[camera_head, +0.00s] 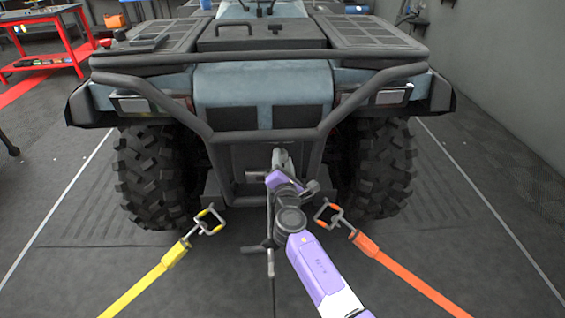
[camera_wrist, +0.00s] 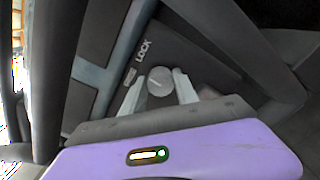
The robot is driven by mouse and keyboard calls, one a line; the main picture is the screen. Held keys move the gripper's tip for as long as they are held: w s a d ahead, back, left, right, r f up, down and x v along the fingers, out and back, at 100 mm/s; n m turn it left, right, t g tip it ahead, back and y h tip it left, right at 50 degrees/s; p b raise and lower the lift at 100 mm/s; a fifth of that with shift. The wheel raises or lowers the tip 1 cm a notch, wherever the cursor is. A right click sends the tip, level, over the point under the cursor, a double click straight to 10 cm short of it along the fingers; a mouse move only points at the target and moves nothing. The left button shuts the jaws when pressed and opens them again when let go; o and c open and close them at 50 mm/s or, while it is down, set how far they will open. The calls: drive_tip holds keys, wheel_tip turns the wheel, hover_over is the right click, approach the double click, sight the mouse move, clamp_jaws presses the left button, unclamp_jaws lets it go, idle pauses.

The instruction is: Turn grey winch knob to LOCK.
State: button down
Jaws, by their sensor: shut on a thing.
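The grey winch knob (camera_wrist: 160,81) shows in the wrist view as a small round knob with a light line across its face. My gripper (camera_wrist: 160,90) has its two pale fingers on either side of the knob and is shut on it. The word LOCK (camera_wrist: 143,51) is printed on the dark panel just above and left of the knob. A second small marking beside it is too small to read. In the head view my gripper (camera_head: 281,158) reaches the middle of the vehicle's end, below the bumper bar. The knob is hidden there.
A blue-grey vehicle (camera_head: 262,90) with dark bumper tubes (camera_head: 180,95) surrounds the reach area. A yellow strap (camera_head: 150,280) and an orange strap (camera_head: 405,280) with hooks lie either side of my arm. A red cart (camera_head: 70,45) stands far left. Floor is open at both sides.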

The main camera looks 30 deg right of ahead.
drive_tip(key=shift+w+a+r+m+b, duration=0.15)
drive_tip(key=shift+m+b, duration=1.2)
drive_tip(key=shift+m, duration=0.75)
drive_tip(key=shift+a+m+b, duration=0.15)
drive_tip(key=shift+m+b, duration=1.2)
drive_tip(key=shift+m, duration=0.75)
drive_tip(key=shift+r, duration=0.15)
drive_tip(key=c, duration=0.9)
unclamp_jaws()
drive_tip(key=shift+d+f, duration=0.1)
drive_tip(key=shift+f, duration=0.1)
drive_tip(key=p+v, duration=0.1)
drive_tip(key=v, duration=0.7)
drive_tip(key=shift+d, duration=0.1)
